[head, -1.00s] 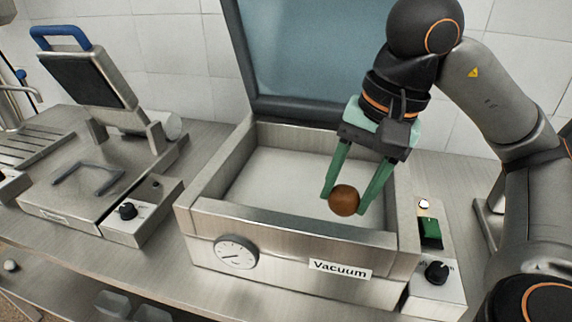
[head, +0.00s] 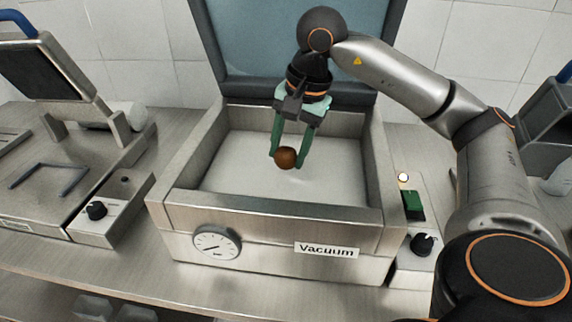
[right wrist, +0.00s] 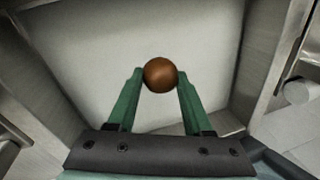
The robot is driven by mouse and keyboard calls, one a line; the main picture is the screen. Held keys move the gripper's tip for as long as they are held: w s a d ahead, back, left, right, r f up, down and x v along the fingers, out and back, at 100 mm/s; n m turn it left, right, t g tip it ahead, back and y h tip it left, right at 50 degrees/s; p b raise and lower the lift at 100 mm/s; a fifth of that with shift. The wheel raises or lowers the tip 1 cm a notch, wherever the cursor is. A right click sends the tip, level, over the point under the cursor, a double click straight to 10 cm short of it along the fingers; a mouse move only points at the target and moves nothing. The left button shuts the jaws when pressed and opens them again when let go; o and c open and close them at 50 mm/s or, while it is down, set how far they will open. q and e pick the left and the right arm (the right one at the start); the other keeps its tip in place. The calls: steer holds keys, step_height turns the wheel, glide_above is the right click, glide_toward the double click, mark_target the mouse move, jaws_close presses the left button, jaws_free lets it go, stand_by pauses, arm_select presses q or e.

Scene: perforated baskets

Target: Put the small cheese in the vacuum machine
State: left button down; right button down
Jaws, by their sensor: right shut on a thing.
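The small cheese (head: 286,157) is a brown ball. My right gripper (head: 289,152) is shut on it, with one green finger on each side. The right wrist view also shows the cheese (right wrist: 160,74) between the fingertips, over the pale floor of the machine. The vacuum machine (head: 270,212) is a steel box with a "Vacuum" label and a dial on its front. Its blue-grey lid stands open at the back. The gripper and cheese are over the chamber, inside its walls; whether the cheese touches the floor I cannot tell. My left gripper is not in view.
A press-like appliance (head: 60,75) with a raised lid and blue handle stands on the left. A control panel (head: 413,205) with a green switch and a black knob is at the machine's right side. Another dark appliance (head: 552,115) shows at the right edge. The chamber floor is otherwise clear.

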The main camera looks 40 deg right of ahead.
mark_target(286, 166)
steer(key=shift+w+f, duration=0.2)
steer(key=shift+f, duration=0.05)
steer(key=shift+d+x, duration=0.2)
steer(key=shift+x, duration=0.75)
steer(key=shift+d+x, duration=0.15)
steer(key=shift+x, duration=0.8)
steer(key=shift+s, duration=0.1)
steer(key=shift+f+b, duration=0.2)
steer(key=shift+b, duration=0.2)
steer(key=shift+c, duration=1.6)
jaws_free()
steer(key=p+v, duration=0.2)
steer(key=v, duration=1)
steer(key=shift+r, duration=0.2)
